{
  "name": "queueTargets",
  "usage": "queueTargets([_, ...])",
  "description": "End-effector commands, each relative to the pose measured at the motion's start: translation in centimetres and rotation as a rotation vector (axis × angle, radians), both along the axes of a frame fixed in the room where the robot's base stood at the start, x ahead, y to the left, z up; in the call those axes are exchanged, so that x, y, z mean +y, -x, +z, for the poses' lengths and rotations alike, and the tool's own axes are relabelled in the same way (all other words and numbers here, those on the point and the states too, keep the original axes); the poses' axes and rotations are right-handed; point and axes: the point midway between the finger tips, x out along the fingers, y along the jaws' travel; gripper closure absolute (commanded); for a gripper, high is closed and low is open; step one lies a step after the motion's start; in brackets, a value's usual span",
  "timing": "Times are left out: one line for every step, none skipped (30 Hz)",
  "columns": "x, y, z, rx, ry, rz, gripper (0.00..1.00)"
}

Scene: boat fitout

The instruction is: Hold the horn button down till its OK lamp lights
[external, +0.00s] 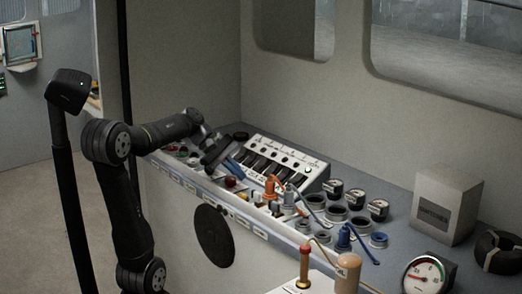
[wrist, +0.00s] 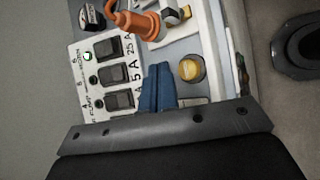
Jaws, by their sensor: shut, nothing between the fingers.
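My gripper (external: 236,176) is shut and empty, its blue fingers low over the front of the console. In the wrist view the shut fingers (wrist: 158,70) point between a switch panel (wrist: 77,106) and a round yellow button (wrist: 190,70). The button is just right of the fingertips with a visible gap in the picture. I cannot read a label that marks it as the horn button. Small round lamps (wrist: 88,55) sit beside the rocker switches on the panel. I cannot tell which is the horn's OK lamp. Contact below the fingertips is hidden.
An orange plug with a cable (wrist: 137,23) stands close ahead of the fingers; it also shows in the external view (external: 271,187). Sockets (external: 336,213), black-capped parts (external: 378,207), a white box (external: 446,206) and a gauge (external: 426,273) stand to the right.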

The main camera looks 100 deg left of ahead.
Motion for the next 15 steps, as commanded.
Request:
queueTargets([0.0,0.0,-0.7,0.001,0.004,0.000,1.00])
queueTargets([0.0,0.0,-1.0,0.001,0.003,0.001,1.00])
queueTargets([0.0,0.0,-1.5,0.000,0.002,0.000,1.00])
queueTargets([0.0,0.0,-1.7,0.000,0.003,0.000,1.00])
queueTargets([0.0,0.0,-2.0,0.000,0.003,0.000,1.00])
queueTargets([0.0,0.0,-2.3,0.000,0.003,0.000,1.00])
queueTargets([0.0,0.0,-2.4,0.000,0.002,0.000,1.00])
queueTargets([0.0,0.0,-2.6,0.000,0.002,0.000,1.00])
queueTargets([0.0,0.0,-2.7,0.000,0.001,0.001,1.00])
queueTargets([0.0,0.0,-2.8,0.000,0.001,0.001,1.00])
queueTargets([0.0,0.0,-2.9,0.000,0.001,0.001,1.00])
queueTargets([0.0,0.0,-2.9,0.000,0.001,0.001,1.00])
queueTargets([0.0,0.0,-3.0,0.000,0.000,0.000,1.00])
queueTargets([0.0,0.0,-3.0,0.000,0.000,0.000,1.00])
queueTargets([0.0,0.0,-3.0,0.000,0.000,0.000,1.00])
